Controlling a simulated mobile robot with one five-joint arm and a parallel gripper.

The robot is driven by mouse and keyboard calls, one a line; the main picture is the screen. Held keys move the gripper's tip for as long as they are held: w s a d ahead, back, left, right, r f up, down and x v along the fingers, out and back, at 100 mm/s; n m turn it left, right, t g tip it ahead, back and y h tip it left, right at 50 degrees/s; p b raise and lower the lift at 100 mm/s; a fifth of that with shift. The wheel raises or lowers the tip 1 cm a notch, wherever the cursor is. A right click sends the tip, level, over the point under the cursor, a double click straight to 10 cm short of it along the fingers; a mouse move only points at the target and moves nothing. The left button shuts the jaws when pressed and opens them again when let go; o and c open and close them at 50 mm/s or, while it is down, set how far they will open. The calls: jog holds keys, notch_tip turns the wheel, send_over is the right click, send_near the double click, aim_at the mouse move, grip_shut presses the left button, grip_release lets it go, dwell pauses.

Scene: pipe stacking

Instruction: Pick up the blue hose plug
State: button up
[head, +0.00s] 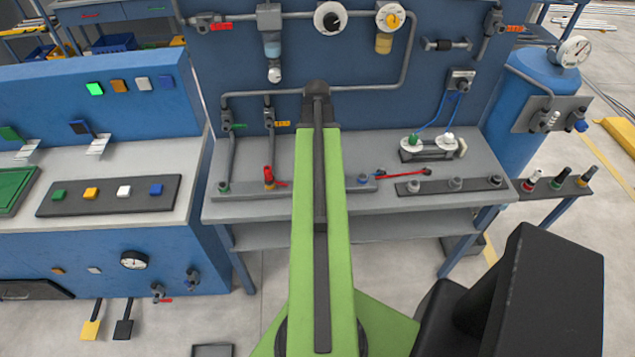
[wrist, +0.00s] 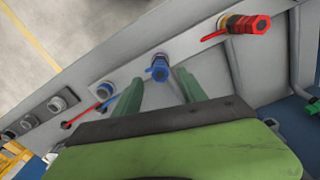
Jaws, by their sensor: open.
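The blue hose plug (wrist: 159,67) stands in a grey strip on the bench, near the top middle of the wrist view. My gripper (wrist: 157,80) has two green fingers, spread apart, one on each side of the blue plug in the picture. The plug appears beyond the fingertips or level with them; I cannot tell if they touch it. Nothing is held. My arm hides the gripper in the head view.
A red plug (wrist: 246,26) stands to the right of the blue one in the wrist view. A thin red hose (wrist: 85,114) lies to the left, by several grey sockets (wrist: 57,104). The pipe-covered back panel (head: 250,70) rises behind the bench.

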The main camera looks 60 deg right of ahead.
jog(key=shift+f, duration=0.2)
notch_tip(320, 180, down, 6)
jog(key=b, duration=0.5)
jog(key=shift+w+r, duration=0.1)
jog(key=shift+r, duration=0.35)
grip_shut()
dwell(0.6)
